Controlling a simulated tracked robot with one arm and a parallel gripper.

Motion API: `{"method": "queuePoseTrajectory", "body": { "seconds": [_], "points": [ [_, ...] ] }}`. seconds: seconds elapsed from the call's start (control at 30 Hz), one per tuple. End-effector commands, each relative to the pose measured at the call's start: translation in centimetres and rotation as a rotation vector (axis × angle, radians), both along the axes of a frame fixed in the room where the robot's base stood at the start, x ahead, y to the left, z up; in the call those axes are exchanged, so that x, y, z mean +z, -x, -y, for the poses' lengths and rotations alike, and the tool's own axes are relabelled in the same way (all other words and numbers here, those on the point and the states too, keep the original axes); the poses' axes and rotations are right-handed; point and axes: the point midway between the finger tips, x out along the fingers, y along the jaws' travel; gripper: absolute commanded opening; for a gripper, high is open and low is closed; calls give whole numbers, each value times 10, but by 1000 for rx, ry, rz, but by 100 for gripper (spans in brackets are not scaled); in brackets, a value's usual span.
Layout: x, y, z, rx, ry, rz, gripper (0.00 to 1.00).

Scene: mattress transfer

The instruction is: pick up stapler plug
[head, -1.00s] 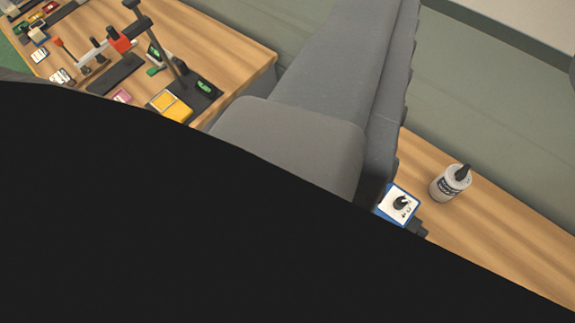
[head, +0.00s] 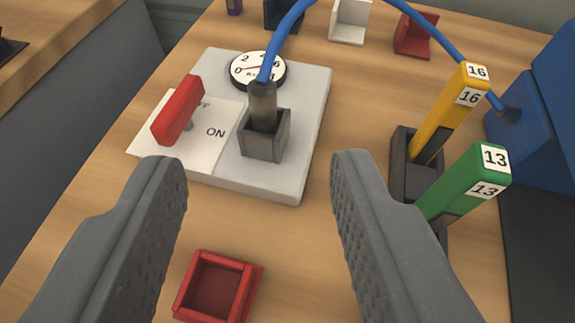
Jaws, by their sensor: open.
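The plug (head: 263,106) is a dark grey cylinder with a blue hose (head: 283,32) rising from its top. It stands upright in a grey square socket (head: 264,147) on a light grey panel (head: 306,105). My gripper (head: 254,168) is open and empty. Its two dark ribbed fingers reach up from the bottom of the picture, one to the left and one to the right. The plug shows in the gap beyond the fingertips, apart from both. The plug's lower end is hidden in the socket.
The panel bears a red lever (head: 177,110) marked ON and a round gauge (head: 258,69). A red open box (head: 215,287) lies nearer. At right stand a yellow block (head: 444,117) and green block (head: 463,185) in dark holders, and a blue box (head: 532,137) joined to the hose.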

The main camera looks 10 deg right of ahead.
Motion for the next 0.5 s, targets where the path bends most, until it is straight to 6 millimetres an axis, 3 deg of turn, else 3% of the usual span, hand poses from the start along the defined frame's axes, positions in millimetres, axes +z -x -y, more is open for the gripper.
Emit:
{"method": "queuePoseTrajectory", "body": {
  "seconds": [0.5],
  "points": [
    [-31, -67, 2, -2, 1, 1, 42]
  ]
}}
